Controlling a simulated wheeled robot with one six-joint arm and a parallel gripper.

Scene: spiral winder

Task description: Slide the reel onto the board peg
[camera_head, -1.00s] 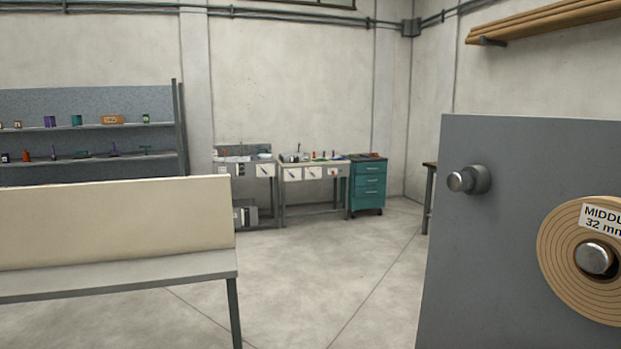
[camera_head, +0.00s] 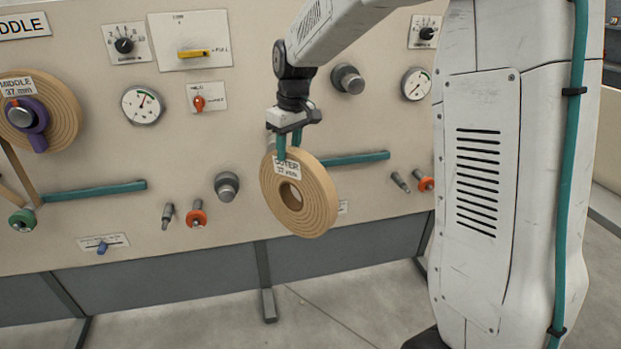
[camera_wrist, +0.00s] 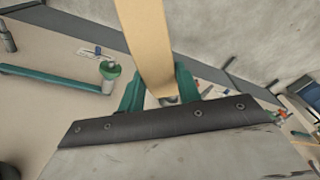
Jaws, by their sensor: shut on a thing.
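My gripper (camera_head: 288,146) is shut on the top rim of a tan wound reel (camera_head: 318,205) with a round centre hole and a label reading OUTER. In the wrist view the reel (camera_wrist: 147,40) is edge-on between the teal fingers (camera_wrist: 158,88). The reel hangs upright in front of the beige board (camera_head: 240,145); the gap to the board cannot be judged. A bare metal peg (camera_head: 227,186) is left of the reel on the board. Another bare peg (camera_head: 348,79) is up and to the right. Whatever lies behind the reel is hidden.
A reel marked MIDDLE (camera_head: 62,115) sits on the board at left with a purple clamp (camera_head: 38,128). Teal bars (camera_head: 95,191), orange-collared spindles (camera_head: 196,217), gauges (camera_head: 142,105) and knobs stick out from the board. Bare floor (camera_head: 320,310) lies in front.

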